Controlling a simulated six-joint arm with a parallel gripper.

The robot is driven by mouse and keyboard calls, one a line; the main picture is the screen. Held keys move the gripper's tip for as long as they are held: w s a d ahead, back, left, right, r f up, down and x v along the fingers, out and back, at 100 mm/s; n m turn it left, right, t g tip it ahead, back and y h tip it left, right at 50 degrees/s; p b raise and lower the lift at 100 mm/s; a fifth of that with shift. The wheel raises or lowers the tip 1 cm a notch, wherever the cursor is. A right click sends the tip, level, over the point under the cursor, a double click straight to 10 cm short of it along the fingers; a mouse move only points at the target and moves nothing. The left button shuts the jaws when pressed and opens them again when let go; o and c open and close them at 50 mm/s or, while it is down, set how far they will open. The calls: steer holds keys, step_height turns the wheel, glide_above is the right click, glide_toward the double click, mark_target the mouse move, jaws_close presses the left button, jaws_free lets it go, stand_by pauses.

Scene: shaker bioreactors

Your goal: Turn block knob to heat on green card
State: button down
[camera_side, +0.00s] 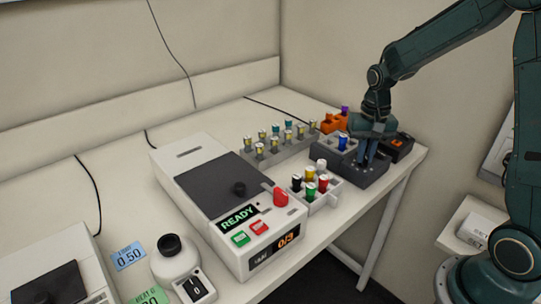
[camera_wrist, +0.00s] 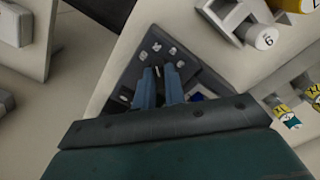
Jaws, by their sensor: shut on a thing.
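The dark grey block (camera_side: 362,180) stands near the right end of the bench. My gripper (camera_side: 366,160) points down at its front part. In the wrist view, my two blue-grey fingers (camera_wrist: 159,72) are shut on the block knob (camera_wrist: 157,71), which is mostly hidden between them. Small pale marks ring the knob on the block's dark face (camera_wrist: 125,84); I cannot read them clearly. The green card (camera_side: 149,297) lies at the bottom edge of the side view, cut off, and its writing is only partly readable. A blue card (camera_side: 130,256) beside it reads 0.50.
A white rack (camera_side: 322,197) with colored-cap vials stands close left of the block. A grey vial rack (camera_side: 275,151), an orange holder (camera_side: 331,125) and a dark box (camera_side: 397,147) are nearby. A large white machine (camera_side: 213,170) showing READY fills the middle bench.

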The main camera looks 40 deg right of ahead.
mark_target(365, 158)
steer(key=shift+m, duration=0.4)
steer(key=c, duration=1.5)
jaws_free()
steer(key=shift+o, duration=0.2)
step_height(365, 158, up, 14)
steer(key=s+a+n+t, duration=0.2)
steer(key=s+a+n, duration=0.2)
steer(key=s, duration=0.5)
steer(key=s+a+r+n+t, duration=0.1)
steer(key=s+a+n+t, duration=0.2)
steer(key=s+a+n, duration=0.2)
steer(key=s+a, duration=0.2)
steer(key=s, duration=0.2)
steer(key=shift+a+r+t, duration=0.2)
steer(key=shift+a+t, duration=0.1)
steer(key=shift+a, duration=0.1)
